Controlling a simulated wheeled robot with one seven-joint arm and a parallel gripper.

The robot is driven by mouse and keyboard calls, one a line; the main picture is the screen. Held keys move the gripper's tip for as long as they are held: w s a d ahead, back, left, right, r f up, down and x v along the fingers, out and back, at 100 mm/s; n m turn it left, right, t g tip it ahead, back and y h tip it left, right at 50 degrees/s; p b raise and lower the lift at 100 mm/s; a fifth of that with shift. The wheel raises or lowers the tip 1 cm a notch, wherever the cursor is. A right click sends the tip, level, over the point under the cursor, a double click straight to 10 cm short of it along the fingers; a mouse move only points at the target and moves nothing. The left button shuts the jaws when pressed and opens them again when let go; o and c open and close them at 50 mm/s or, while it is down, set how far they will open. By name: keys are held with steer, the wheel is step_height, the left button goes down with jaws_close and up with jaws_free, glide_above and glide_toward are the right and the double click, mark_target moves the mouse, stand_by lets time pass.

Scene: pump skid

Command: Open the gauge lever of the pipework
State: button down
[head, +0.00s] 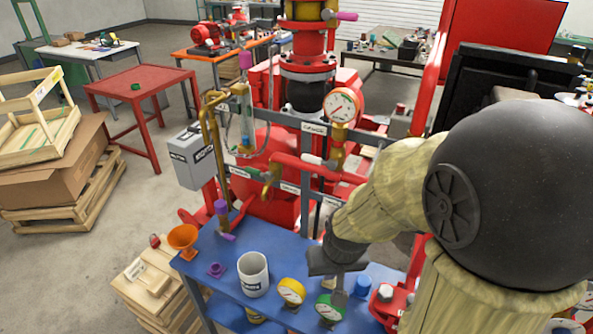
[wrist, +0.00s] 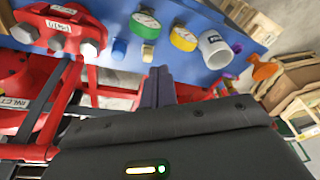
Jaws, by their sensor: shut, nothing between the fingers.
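The pipework's dial gauge (head: 341,106) stands on a brass fitting beside a grey frame rail. Below it, a short pale handle (head: 312,158) sticks out to the left from the brass valve body (head: 337,153); it looks like the gauge lever. It lies roughly level. My gripper (head: 339,298) points down over the blue bench, well below and apart from this handle. Its fingers are together and empty, as the wrist view (wrist: 158,74) also shows. I cannot make out the gauge lever in the wrist view.
A red flanged part (wrist: 62,28) is close by.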

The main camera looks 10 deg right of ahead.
steer(key=w+a+m+t+h+p, duration=0.2)
steer(key=w+m+t+h+p, duration=0.3)
steer(key=w, duration=1)
steer(key=w+a+r+m+t+h+p, duration=0.1)
steer(key=w+r+t+h+p, duration=0.1)
steer(key=r, duration=0.4)
steer(key=w+r+t+h+p, duration=0.3)
steer(key=r+t, duration=0.1)
steer(key=r, duration=0.1)
steer(key=shift+a+r+m+t+h, duration=0.3)
steer(key=shift+a+r+m+h, duration=0.1)
steer(key=shift+w, duration=0.2)
